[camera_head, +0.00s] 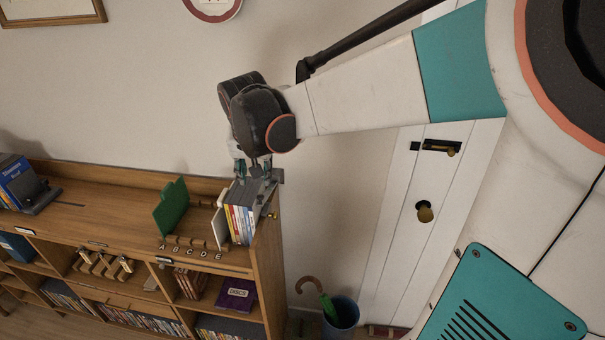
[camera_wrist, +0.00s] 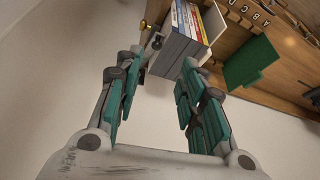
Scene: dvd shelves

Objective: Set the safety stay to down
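No part in view is clearly marked as the safety stay. A small brass knob (camera_wrist: 143,25) with dark metal hardware (camera_wrist: 153,48) shows beside the end of the DVD row in the wrist view, and the knob also shows at the shelf's right end in the head view (camera_head: 272,215). I cannot tell whether this is the stay, or its position. My gripper (camera_head: 254,168) is above the right end of the shelf top, over the DVDs (camera_head: 241,215).
A green divider (camera_head: 171,207) and letters stand left of the DVDs on the wooden shelf (camera_head: 110,203). A white door (camera_head: 395,240) with a bolt (camera_head: 437,147) is at right. A blue bin (camera_head: 343,313) holding an umbrella (camera_head: 327,304) stands on the floor between.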

